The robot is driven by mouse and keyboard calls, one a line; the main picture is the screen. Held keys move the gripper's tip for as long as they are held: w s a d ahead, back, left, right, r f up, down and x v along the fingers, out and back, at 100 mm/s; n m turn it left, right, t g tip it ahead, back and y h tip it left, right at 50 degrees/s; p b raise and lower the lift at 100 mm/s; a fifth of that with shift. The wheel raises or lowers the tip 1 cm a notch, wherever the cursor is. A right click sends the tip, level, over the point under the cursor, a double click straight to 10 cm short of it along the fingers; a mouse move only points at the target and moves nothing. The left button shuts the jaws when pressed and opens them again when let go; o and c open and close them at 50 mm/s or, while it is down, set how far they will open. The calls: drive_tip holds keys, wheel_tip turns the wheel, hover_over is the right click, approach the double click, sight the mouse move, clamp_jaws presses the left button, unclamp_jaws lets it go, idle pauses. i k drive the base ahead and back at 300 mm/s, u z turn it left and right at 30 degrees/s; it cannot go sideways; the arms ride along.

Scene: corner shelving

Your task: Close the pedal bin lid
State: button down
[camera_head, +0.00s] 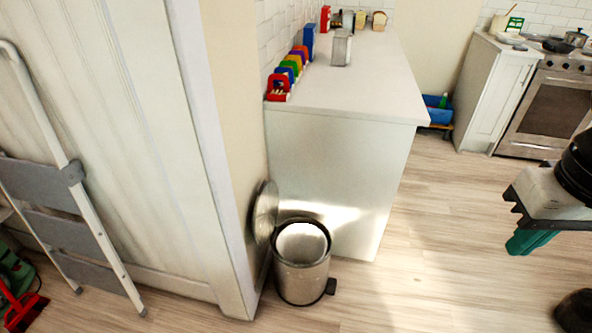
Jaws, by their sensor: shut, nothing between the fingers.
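The pedal bin (300,278) is a round steel bin with a dark rim, standing on the floor between the wall end and the white counter unit. Its lid (265,213) is open, tipped up on the left side of the bin, close to the wall. A dark pedal (331,286) juts out at its lower right. My gripper (518,247), with teal fingers on a white and black body, is at the right edge. It is shut and empty, well to the right of the bin and apart from it.
A white counter (350,90) stands behind the bin, with a row of coloured holders (284,78) and a metal canister (341,48) on it. A stepladder (70,180) leans at the left. The wooden floor (430,240) between the bin and my gripper is clear.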

sight(265, 211)
drive_tip(key=z, duration=0.2)
drive_tip(key=i, duration=0.65)
drive_tip(key=u, duration=0.5)
drive_tip(key=i, duration=0.7)
drive_tip(key=u, duration=0.55)
